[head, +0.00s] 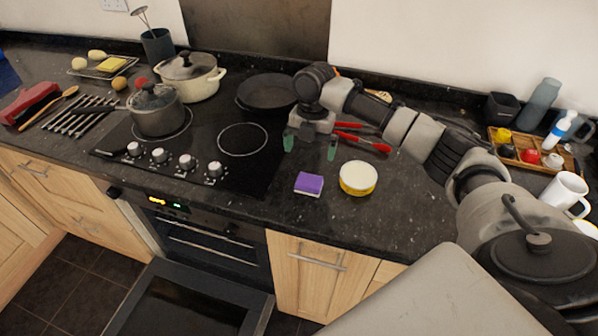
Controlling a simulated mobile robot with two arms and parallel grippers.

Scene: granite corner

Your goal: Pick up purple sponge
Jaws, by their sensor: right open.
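The purple sponge (309,183) lies on the dark granite counter near its front edge, right of the hob. It is a small block with a purple top and a pale lower layer. My right gripper (310,147) is open and empty, with its two greenish fingertips apart. In the picture it stands just above and behind the sponge, not touching it. Its exact height over the counter is hard to tell. My left gripper is not in view.
A round yellow-and-white tin (358,178) stands close to the right of the sponge. Red-handled utensils (362,142) lie behind the gripper. A frying pan (266,92) sits on the hob (212,140) to the left. The oven door (190,300) hangs open below.

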